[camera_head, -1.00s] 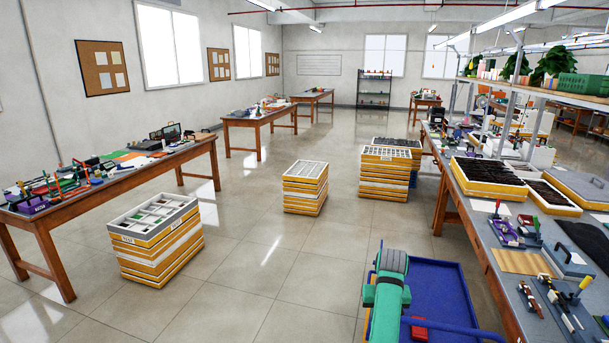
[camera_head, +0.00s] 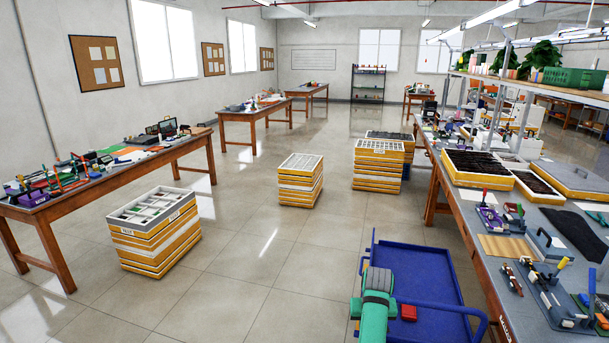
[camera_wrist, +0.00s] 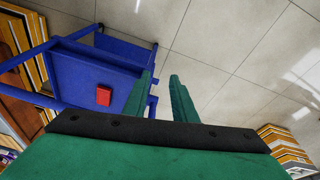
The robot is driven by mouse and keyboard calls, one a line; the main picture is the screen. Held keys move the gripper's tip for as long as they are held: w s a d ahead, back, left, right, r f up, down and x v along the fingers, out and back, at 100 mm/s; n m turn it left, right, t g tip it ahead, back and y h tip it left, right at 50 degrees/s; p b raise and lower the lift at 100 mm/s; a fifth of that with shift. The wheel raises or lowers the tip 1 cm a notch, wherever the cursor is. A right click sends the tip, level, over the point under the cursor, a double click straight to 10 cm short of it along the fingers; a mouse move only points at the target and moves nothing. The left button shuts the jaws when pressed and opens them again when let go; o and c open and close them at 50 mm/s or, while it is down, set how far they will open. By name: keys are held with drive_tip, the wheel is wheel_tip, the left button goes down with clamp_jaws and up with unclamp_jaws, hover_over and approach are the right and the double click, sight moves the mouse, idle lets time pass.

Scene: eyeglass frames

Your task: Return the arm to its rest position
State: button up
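My gripper (camera_wrist: 161,75) shows in the wrist view as two green fingers with a gap between them. It is open and holds nothing. Part of my green arm with a grey joint stands at the bottom of the head view, in front of the left side of a blue cart (camera_head: 432,275). My fingers lie beside the right side of the same blue cart in the wrist view (camera_wrist: 90,70), with tiled floor beyond them. The fingertips do not show in the head view.
A red box (camera_head: 409,312) lies on the cart. A long workbench (camera_head: 467,225) with trays and tools runs along the right. Stacks of yellow-and-white trays (camera_head: 301,180) stand on the floor. A wooden table (camera_head: 105,185) is at the left.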

drive_tip(key=s+a+f+t, duration=0.2)
drive_tip(key=s+a+f, duration=0.25)
drive_tip(key=f, duration=0.45)
drive_tip(key=s+a+f+t, duration=0.1)
drive_tip(key=s+a+f, duration=0.2)
drive_tip(key=s+f, duration=0.45)
drive_tip(key=s+a+f+t, duration=0.1)
drive_tip(key=s+a+f, duration=0.2)
drive_tip(key=s, duration=0.3)
drive_tip(key=s+a+f+t, duration=0.2)
drive_tip(key=s+a+f, duration=0.15)
drive_tip(key=s, duration=0.35)
drive_tip(key=s+a+r+t, duration=0.2)
drive_tip(key=s, duration=0.8)
drive_tip(key=s+a+r+t, duration=0.2)
drive_tip(key=s+r, duration=0.9)
drive_tip(key=r, duration=0.1)
drive_tip(key=s+a+r+n+t, duration=0.1)
drive_tip(key=s+a+r+t, duration=0.1)
drive_tip(key=s+r, duration=0.8)
wheel_tip(320, 180, up, 3)
drive_tip(key=shift+s+a+r+t+y, duration=0.25)
drive_tip(key=shift+s+t+y, duration=0.15)
drive_tip(key=shift+t, duration=0.1)
